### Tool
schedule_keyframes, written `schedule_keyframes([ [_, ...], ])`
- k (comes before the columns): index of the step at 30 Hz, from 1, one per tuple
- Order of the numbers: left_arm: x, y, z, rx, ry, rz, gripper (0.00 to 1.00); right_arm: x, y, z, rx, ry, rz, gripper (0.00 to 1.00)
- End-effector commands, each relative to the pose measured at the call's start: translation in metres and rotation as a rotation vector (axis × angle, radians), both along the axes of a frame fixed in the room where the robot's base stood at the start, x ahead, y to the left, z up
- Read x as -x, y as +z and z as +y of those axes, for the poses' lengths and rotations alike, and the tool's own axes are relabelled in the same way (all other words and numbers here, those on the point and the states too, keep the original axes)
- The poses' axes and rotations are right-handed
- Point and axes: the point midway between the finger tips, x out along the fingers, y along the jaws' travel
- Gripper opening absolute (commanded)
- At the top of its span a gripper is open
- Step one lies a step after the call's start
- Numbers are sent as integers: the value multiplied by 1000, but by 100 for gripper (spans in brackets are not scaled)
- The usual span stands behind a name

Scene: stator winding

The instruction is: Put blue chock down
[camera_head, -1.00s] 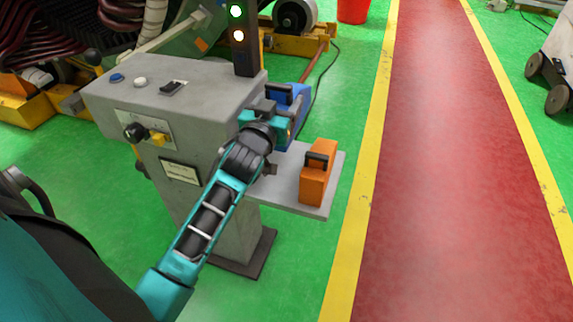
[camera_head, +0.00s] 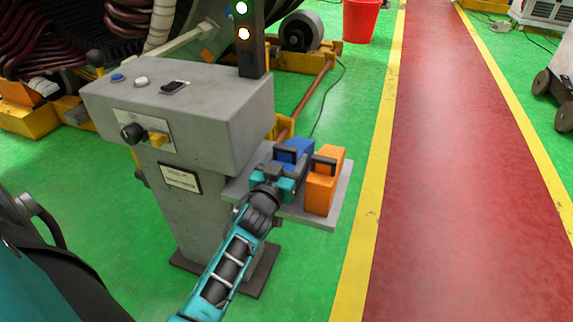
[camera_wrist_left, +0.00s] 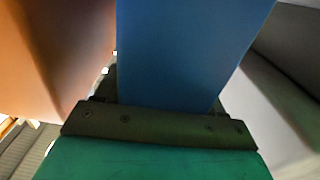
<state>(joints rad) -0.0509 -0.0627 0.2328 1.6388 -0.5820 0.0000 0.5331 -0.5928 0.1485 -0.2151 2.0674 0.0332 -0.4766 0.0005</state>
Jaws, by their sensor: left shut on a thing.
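The blue chock (camera_head: 298,148) is at the grey shelf (camera_head: 318,219) on the side of the control pedestal, just left of the orange chock (camera_head: 325,184). My left gripper (camera_head: 286,170) is shut on the blue chock. I cannot tell whether the chock's underside touches the shelf, as the gripper and arm hide it. In the left wrist view the blue chock (camera_wrist_left: 190,50) fills the middle, with the orange chock (camera_wrist_left: 55,55) close on its left. My right gripper is not in view.
The grey control pedestal (camera_head: 180,110) with buttons stands left of the shelf. A signal light post (camera_head: 250,45) rises from it. A red bucket (camera_head: 361,20) stands behind on the green floor. The red walkway (camera_head: 450,180) on the right is clear.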

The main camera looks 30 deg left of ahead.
Motion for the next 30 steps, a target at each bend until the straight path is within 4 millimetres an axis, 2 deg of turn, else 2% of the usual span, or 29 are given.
schedule_keyframes([
  [10, -1, 0, 0, -2, -1, -9, 32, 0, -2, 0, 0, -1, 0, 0],
  [11, 0, -1, 0, 0, 0, -2, 71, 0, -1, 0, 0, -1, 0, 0],
  [18, 0, -1, 0, 0, 0, -2, 94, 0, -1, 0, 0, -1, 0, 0],
  [30, 0, 1, 0, 0, 0, -1, 94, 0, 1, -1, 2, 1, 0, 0],
])
